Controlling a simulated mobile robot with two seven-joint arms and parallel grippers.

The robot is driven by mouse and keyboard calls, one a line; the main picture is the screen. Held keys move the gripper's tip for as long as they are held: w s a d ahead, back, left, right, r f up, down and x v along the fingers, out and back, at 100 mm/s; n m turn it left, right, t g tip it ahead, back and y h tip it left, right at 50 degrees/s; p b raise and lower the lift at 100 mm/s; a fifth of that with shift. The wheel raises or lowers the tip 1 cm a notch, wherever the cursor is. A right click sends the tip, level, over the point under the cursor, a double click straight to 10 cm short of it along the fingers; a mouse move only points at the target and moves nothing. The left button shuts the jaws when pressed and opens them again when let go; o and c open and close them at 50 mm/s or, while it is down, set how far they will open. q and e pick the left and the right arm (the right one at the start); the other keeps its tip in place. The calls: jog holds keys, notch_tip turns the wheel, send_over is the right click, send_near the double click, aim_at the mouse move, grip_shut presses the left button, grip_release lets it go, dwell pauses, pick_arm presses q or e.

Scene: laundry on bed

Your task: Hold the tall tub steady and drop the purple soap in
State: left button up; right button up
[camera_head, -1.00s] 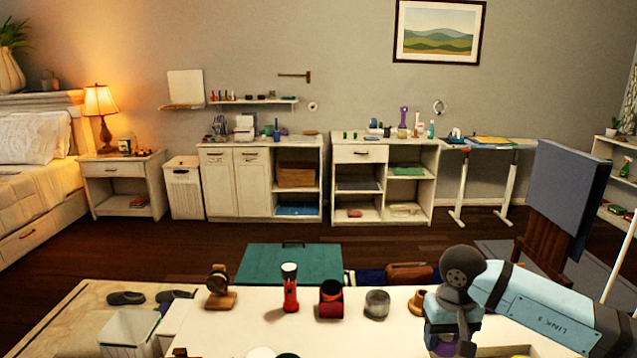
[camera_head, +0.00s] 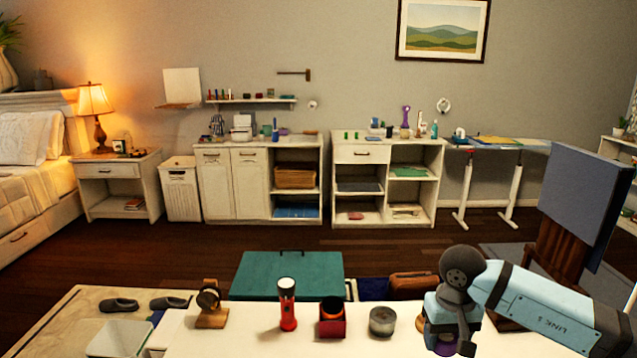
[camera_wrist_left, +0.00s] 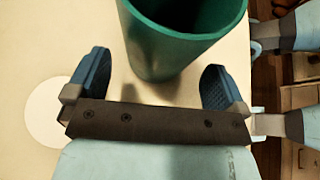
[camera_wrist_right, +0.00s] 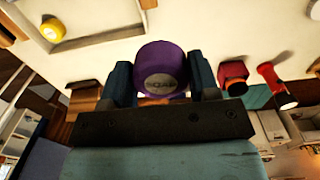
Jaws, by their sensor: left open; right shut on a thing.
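The tall tub is the dark green open cylinder (camera_wrist_left: 180,55) in the left wrist view. My left gripper (camera_wrist_left: 155,85) is open, with one finger on each side below the tub's near side; a gap shows between the fingers and the tub. The tub and the left gripper are out of the head view. The purple soap (camera_wrist_right: 161,68), a round piece with lettering on its end, is between the fingers of my right gripper (camera_wrist_right: 161,75), which is shut on it. In the head view my right gripper (camera_head: 452,338) hangs over the right part of the table.
On the white table (camera_head: 235,343) stand a red torch (camera_head: 287,305), a red holder (camera_head: 332,318), a grey cup (camera_head: 382,320) and a wooden stand (camera_head: 211,308). A white bin (camera_head: 120,338) is at the left. A pale disc (camera_wrist_left: 48,112) lies left of my left gripper.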

pick_arm(q)
jog(key=shift+b+x, duration=0.5)
jog(key=shift+x, duration=0.75)
pick_arm(e)
jog(key=shift+f, duration=0.55)
pick_arm(q)
jog(key=shift+x, duration=0.8)
pick_arm(e)
jog(key=shift+f, duration=0.25)
pick_arm(q)
jog(key=c, duration=0.7)
jog(key=shift+o, duration=0.2)
